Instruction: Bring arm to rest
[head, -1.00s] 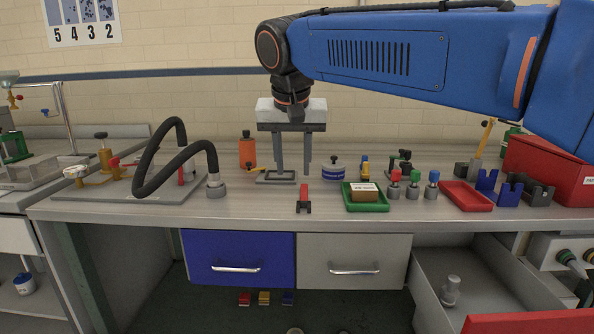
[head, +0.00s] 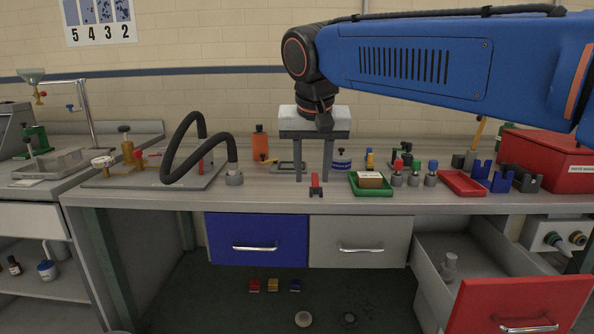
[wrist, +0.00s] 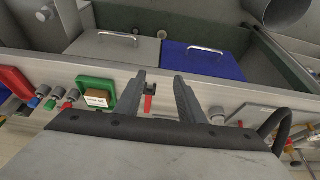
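My arm reaches in from the right in the head view, with the blue link level and the wrist bent down. My gripper (head: 312,176) hangs fingers down above the workbench (head: 270,196). Its two grey fingers are apart with nothing between them. In the wrist view my gripper (wrist: 161,82) also shows open and empty. A small red clip-like piece (head: 315,182) with a dark end is on the bench just beyond or below the fingers; the exact gap cannot be told.
A green tray (head: 369,192) with a brown block, several colour-topped pegs and a red tray (head: 462,184) are right of the gripper. A black hose (head: 172,158) arches at left. A red-fronted drawer (head: 519,305) stands open at lower right. Floor shows in front.

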